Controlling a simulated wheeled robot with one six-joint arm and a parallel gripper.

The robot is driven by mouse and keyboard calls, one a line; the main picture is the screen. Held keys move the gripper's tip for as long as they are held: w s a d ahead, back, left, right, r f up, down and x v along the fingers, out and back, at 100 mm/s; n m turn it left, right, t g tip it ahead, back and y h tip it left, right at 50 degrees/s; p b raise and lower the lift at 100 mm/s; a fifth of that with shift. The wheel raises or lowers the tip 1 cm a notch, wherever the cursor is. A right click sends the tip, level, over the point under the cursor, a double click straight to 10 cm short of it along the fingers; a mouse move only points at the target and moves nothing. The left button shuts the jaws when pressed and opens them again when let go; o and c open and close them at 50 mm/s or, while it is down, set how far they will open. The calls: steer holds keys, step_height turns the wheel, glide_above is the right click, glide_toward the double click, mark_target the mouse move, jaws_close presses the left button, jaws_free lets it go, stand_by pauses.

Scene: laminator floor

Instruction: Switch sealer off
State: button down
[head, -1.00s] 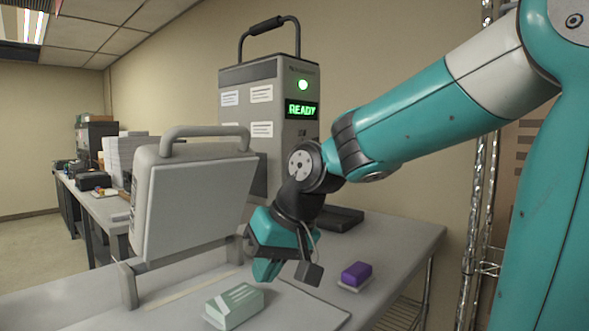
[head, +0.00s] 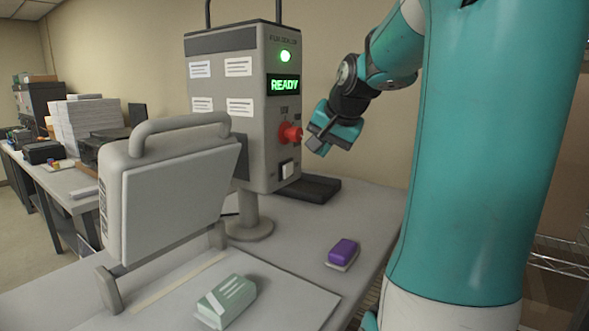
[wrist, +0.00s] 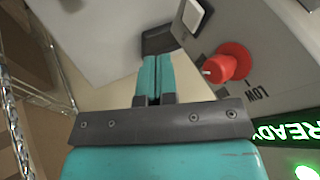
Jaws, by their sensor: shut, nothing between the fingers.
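The sealer (head: 235,110) is a grey upright unit with a green READY display (head: 284,85), also in the wrist view (wrist: 290,130), and a lit green lamp (head: 285,56). A red knob (head: 289,133) sits below the display, and a white rocker switch (head: 288,169) is below the knob. My gripper (head: 316,146) is shut and empty, just right of the knob in the head view. In the wrist view the closed fingers (wrist: 156,78) are left of the red knob (wrist: 228,64) with a gap, below and left of the white switch (wrist: 194,17). Which way the switch is pressed is unclear.
A grey hinged press (head: 175,195) stands at front left. A green-and-white block (head: 226,302) and a purple block (head: 342,251) lie on the table (head: 290,255). A dark flat pad (head: 312,189) is beside the sealer. Wire shelving (head: 560,250) is at right.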

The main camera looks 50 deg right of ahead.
mark_target(288, 170)
steer(key=w+d+f+p, duration=0.1)
steer(key=w+f+p, duration=0.3)
steer(key=w+f, duration=0.3)
steer(key=shift+w+f, duration=0.15)
steer(key=shift+w, duration=0.75)
